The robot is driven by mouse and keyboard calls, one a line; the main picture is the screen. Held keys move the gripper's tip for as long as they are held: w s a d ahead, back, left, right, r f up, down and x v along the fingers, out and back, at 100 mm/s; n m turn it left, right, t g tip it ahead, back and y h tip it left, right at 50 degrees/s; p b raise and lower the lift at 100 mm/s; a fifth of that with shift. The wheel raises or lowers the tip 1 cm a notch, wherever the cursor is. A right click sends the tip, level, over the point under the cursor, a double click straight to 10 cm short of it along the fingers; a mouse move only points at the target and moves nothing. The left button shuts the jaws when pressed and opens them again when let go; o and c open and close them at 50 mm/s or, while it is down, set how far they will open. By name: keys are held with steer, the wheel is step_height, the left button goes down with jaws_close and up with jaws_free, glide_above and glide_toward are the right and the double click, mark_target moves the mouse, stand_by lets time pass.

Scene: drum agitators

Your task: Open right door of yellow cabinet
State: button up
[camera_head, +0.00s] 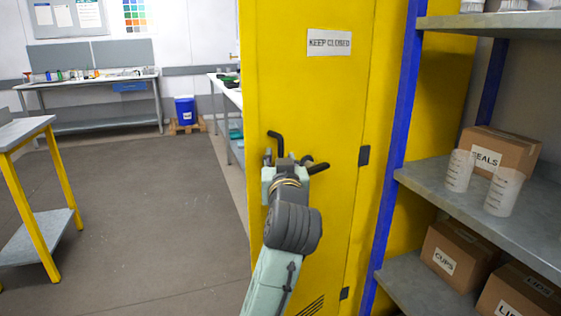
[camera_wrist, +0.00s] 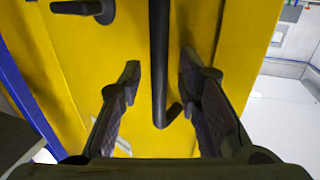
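The yellow cabinet (camera_head: 310,95) stands in the middle of the head view, with a "KEEP CLOSED" sign (camera_head: 329,42) on its door. The door face looks shut, with dark hinges (camera_head: 364,155) on its right side. A dark bent handle (camera_head: 276,138) is on the door near its left edge. My gripper (camera_head: 287,161) is at the handle and partly hides it. In the wrist view, my gripper (camera_wrist: 160,78) is open, with the handle bar (camera_wrist: 158,60) running between its fingers. Gaps show on both sides of the bar.
A blue-posted shelf (camera_head: 480,200) with boxes and clear cups stands close on the right. A yellow-legged table (camera_head: 40,200) is at the left. The grey floor (camera_head: 140,210) left of the cabinet is clear. A workbench (camera_head: 95,100) is at the back.

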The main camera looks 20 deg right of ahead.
steer(key=v, duration=0.7)
steer(key=shift+s, duration=0.15)
